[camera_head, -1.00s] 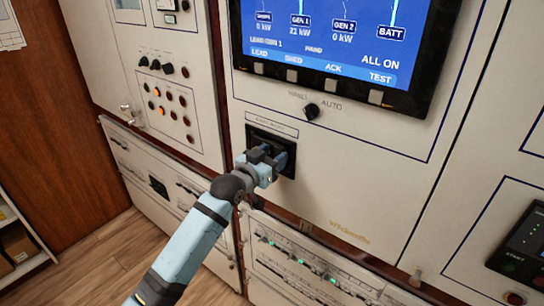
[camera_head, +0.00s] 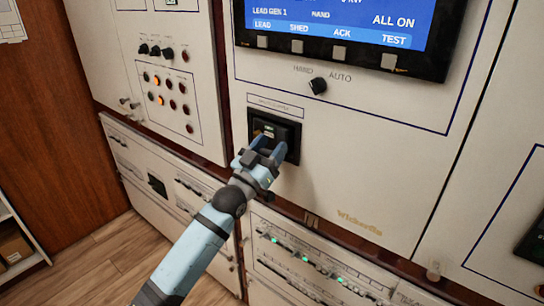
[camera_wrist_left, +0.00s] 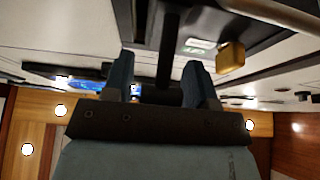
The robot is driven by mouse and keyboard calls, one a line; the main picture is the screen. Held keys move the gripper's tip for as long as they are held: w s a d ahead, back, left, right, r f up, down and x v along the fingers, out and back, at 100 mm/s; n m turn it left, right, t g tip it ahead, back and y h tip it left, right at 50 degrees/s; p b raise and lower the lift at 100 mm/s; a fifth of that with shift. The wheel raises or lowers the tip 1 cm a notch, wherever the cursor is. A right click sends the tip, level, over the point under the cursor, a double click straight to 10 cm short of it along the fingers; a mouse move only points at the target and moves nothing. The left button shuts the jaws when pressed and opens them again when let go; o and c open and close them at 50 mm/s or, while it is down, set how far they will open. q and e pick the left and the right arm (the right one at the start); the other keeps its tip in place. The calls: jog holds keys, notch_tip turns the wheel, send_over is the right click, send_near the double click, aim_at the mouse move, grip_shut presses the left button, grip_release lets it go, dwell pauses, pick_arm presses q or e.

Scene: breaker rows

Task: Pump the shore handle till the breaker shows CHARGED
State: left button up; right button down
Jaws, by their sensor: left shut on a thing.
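The shore breaker (camera_head: 292,151) is a black unit set in the cream panel, under a small name plate. A small pale green indicator (camera_head: 269,130) shows on its front, too small to read. My left gripper (camera_head: 268,147) is at the breaker's lower front, its two blue fingers pointing at it. A green and white window (camera_wrist_left: 198,45) and a yellow block (camera_wrist_left: 231,57) show beside the bar. My right gripper is in neither view.
A HAND/AUTO knob (camera_head: 318,86) and a blue screen (camera_head: 340,25) are above the breaker. Knobs and lamps (camera_head: 168,95) fill the left panel. A lower row with green lamps (camera_head: 308,265) lies below. Wooden floor (camera_head: 100,270) is open at lower left.

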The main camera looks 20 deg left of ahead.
pick_arm(q)
jog(key=shift+s+f+t+b, duration=0.15)
jog(key=shift+f+t+b, duration=0.1)
jog(key=shift+t+b, duration=0.35)
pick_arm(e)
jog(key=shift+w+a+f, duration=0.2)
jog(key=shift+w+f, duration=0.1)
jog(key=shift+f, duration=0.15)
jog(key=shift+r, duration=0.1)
pick_arm(q)
jog(key=o, duration=0.9)
jog(key=shift+a, duration=0.1)
jog(key=b+v, duration=0.1)
jog(key=v, duration=1.2)
jog(key=shift+s+a+f, duration=0.15)
jog(key=shift+s, duration=0.2)
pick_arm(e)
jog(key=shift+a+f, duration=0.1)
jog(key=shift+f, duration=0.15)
